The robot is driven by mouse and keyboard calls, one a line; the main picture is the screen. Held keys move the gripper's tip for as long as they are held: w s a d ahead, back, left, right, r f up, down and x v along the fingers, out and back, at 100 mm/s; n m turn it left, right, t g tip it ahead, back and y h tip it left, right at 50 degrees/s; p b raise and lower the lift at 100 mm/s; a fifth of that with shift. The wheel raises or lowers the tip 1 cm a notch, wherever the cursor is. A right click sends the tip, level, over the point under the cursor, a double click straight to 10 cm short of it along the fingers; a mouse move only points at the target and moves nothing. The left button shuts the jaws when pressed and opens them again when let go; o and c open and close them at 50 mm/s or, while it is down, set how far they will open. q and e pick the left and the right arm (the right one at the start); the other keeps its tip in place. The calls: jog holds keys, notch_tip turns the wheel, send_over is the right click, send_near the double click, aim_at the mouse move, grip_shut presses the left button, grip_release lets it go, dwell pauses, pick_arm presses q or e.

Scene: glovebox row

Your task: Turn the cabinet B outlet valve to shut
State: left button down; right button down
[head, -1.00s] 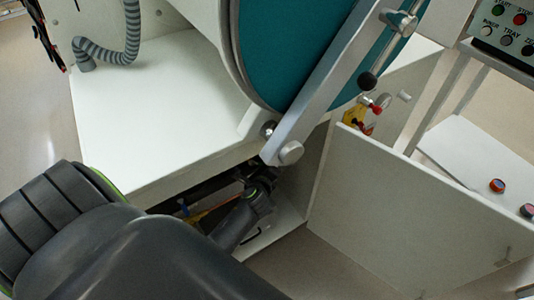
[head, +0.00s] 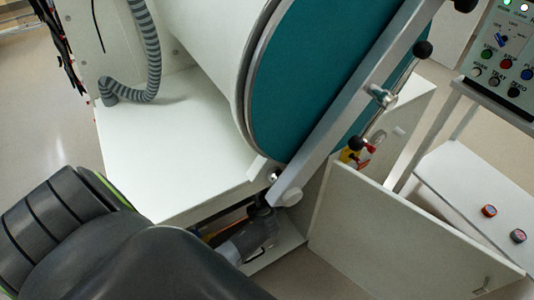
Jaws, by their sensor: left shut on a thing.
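My left gripper (head: 263,213) reaches in from the lower left, into the low recess under the white cabinet ledge. Its dark jaws are just below the lower end of the door's grey bar. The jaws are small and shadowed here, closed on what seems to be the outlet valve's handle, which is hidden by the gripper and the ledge. I cannot make out the valve's position. An orange strip (head: 232,217) shows in the recess beside the gripper. My right gripper is not in view.
A round teal door (head: 310,85) with a grey bar (head: 345,115) hangs over the recess. A white panel (head: 400,235) stands to the right. A red and yellow fitting (head: 355,153) sits behind it. A control box (head: 505,60) and a white shelf (head: 465,180) are farther right.

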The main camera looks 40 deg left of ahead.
pick_arm(q)
jog(key=shift+s+a+r+m+g+p, duration=0.15)
jog(key=shift+s+a+m+g+p, duration=0.3)
jog(key=shift+g+p, duration=0.6)
jog(key=shift+s+a+f+m+g+y+p, duration=0.1)
jog(key=shift+s+f+m+g+y+p, duration=0.1)
jog(key=shift+s+m+g+y+p, duration=0.5)
jog(key=shift+w+f+n+t, duration=0.1)
jog(key=shift+n+t, duration=0.15)
jog(key=c, duration=1.4)
grip_release()
jog(key=shift+c, duration=0.2)
